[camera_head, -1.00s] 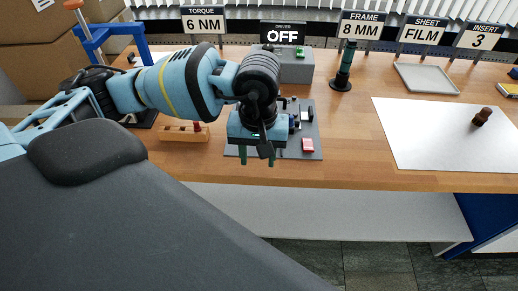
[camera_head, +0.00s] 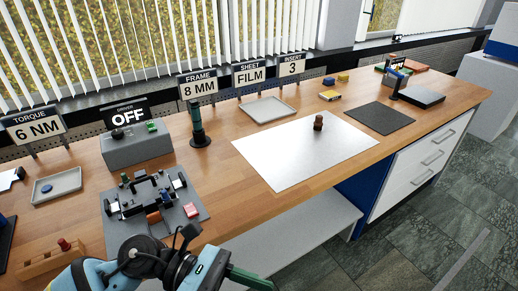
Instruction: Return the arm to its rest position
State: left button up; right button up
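My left arm comes in at the bottom left of the head view, in front of the bench. Its gripper (camera_head: 250,278) points right, with a green finger near the bottom edge. Only one finger shows clearly, so its opening cannot be judged. No held object shows. My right gripper is out of view.
The wooden bench (camera_head: 225,190) runs from left to upper right. A driver box (camera_head: 135,150), a dark green upright tool (camera_head: 197,122), a grey tray (camera_head: 268,110) and a white sheet (camera_head: 290,160) stand or lie on it. A wooden block (camera_head: 45,258) is at left.

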pick_arm(q)
jog(key=w+a+n+t+h, duration=0.2)
jog(key=w+n+t+h, duration=0.3)
jog(key=n+t, duration=1.1)
jog(key=w+a+f+n+t+y+p, duration=0.1)
jog(key=a+f+n+t+y, duration=0.4)
jog(key=n, duration=0.7)
jog(key=a+f+n+y, duration=0.3)
jog(key=f+n+y, duration=0.45)
jog(key=n, duration=0.45)
jog(key=s+a+f+n+g+y, duration=0.3)
jog(key=s+f+n, duration=0.3)
jog(key=s+f, duration=0.2)
jog(key=s+a+f+n+g+y, duration=0.3)
jog(key=s+a+f+n, duration=0.3)
jog(key=s+f, duration=0.3)
jog(key=shift+s+f+n+g+y+p, duration=0.2)
jog(key=shift+f+n+g+y+p, duration=0.2)
jog(key=shift+g, duration=0.2)
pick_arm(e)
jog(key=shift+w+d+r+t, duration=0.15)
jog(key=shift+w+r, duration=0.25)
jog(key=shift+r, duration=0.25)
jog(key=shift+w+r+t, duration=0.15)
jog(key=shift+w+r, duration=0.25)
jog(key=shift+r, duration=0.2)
